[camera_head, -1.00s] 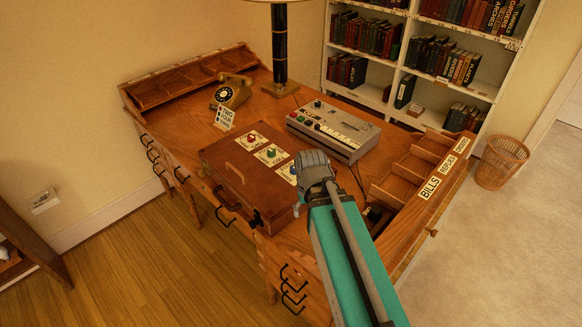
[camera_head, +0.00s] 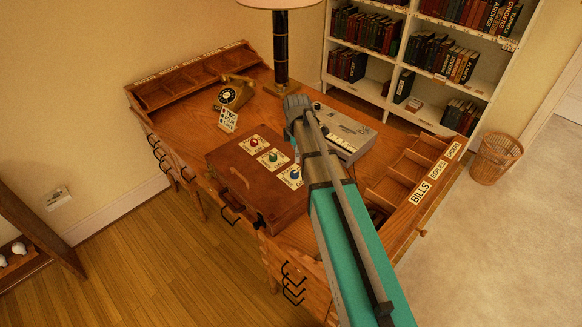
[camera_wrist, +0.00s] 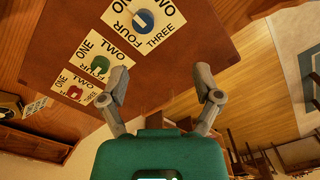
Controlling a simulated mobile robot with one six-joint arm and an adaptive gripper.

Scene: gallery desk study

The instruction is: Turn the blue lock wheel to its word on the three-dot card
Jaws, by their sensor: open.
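The brown lock case (camera_head: 235,165) lies on the desk with red (camera_head: 254,142), green (camera_head: 273,157) and blue (camera_head: 295,174) wheels on white word plates. In the wrist view the blue wheel (camera_wrist: 143,20) is at the top, on a plate (camera_wrist: 165,20) reading ONE, TWO, THREE, FOUR; which word it points to is unclear. My gripper (camera_wrist: 160,78) is open and empty, its fingers apart over the case lid and below the blue wheel in that view. In the head view my gripper (camera_head: 297,106) is beyond the case. The standing word card (camera_head: 229,120) appears to read TWO, FOUR, THREE.
A grey tape machine (camera_head: 345,133) stands behind my arm. A telephone (camera_head: 234,93) and a lamp (camera_head: 281,50) are at the back. Labelled pigeonholes (camera_head: 410,175) line the right side. The desk between telephone and case is partly clear.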

